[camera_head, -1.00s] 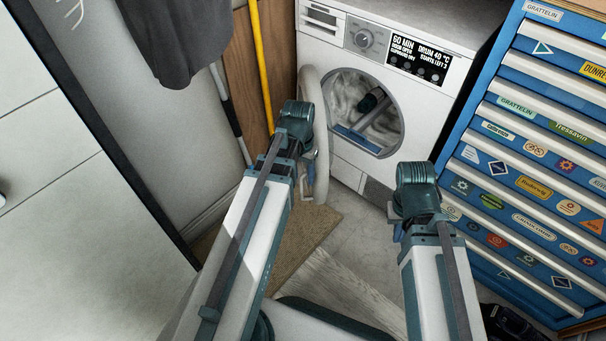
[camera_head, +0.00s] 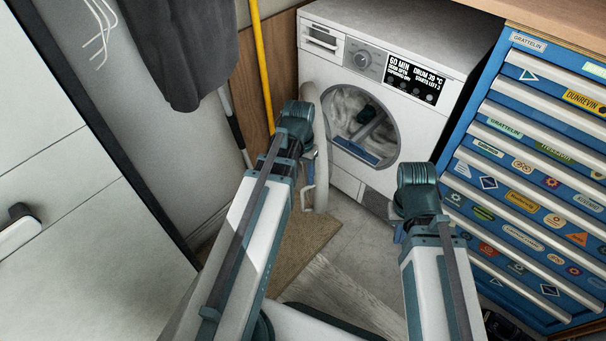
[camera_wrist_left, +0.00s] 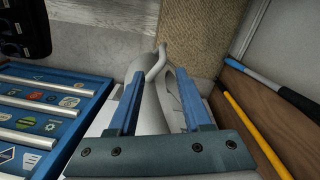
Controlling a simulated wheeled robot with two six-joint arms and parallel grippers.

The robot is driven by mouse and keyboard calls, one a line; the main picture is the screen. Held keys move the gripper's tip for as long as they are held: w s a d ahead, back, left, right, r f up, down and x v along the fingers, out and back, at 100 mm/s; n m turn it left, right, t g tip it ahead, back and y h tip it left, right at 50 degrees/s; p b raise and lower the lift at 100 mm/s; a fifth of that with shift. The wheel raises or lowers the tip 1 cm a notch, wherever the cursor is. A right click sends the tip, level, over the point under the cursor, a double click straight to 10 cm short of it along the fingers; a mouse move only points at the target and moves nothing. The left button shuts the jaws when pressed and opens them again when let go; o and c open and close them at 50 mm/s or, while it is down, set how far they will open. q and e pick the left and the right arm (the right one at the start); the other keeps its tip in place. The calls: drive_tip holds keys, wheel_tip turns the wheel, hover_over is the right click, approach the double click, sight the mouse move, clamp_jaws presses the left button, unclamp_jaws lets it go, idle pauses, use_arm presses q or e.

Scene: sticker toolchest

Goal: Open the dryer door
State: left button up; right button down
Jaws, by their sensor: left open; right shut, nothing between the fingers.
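The white dryer (camera_head: 345,105) stands against the back wall. Its round door (camera_head: 322,150) is swung out to the left and seen nearly edge-on, leaving the drum opening uncovered, with pale laundry and a dark, blue-edged item inside. My left gripper (camera_head: 309,172) is at the door's left side, its fingers partly hidden by the wrist. In the left wrist view its blue fingers (camera_wrist_left: 159,88) are apart, with the grey door (camera_wrist_left: 150,95) and its curved handle bar between and beyond them. I cannot tell whether they touch. My right gripper (camera_head: 398,228) is shut and empty, low in front of the dryer's right side.
A blue sticker-covered toolchest (camera_head: 520,190) stands close on the right. A yellow pole (camera_head: 262,70) and a dark hanging cloth (camera_head: 185,55) are at the left. A brown mat (camera_head: 308,235) lies on the floor below the door.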

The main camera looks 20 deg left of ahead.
use_arm(q)
wheel_tip(320, 180, up, 4)
drive_tip(key=p, duration=0.3)
drive_tip(key=shift+f, duration=0.15)
drive_tip(key=shift+c, duration=0.9)
drive_tip(key=w+r+m+p, duration=0.1)
drive_tip(key=w+d+r+m+p, duration=0.1)
drive_tip(key=r+p, duration=0.1)
drive_tip(key=w+d+r+m+h+p, duration=0.1)
drive_tip(key=m, duration=0.1)
drive_tip(key=shift+w+r+t, duration=0.3)
drive_tip(key=shift+w+t, duration=0.05)
drive_tip(key=shift+t, duration=0.05)
clamp_jaws()
drive_tip(key=w+d+r+m+t+h+p, duration=0.1)
drive_tip(key=w+d+r+m+p, duration=0.2)
drive_tip(key=m, duration=0.4)
drive_tip(key=shift+w+d+r+h+p, duration=0.3)
drive_tip(key=shift+w+r+p, duration=0.55)
drive_tip(key=shift+w+r, duration=0.2)
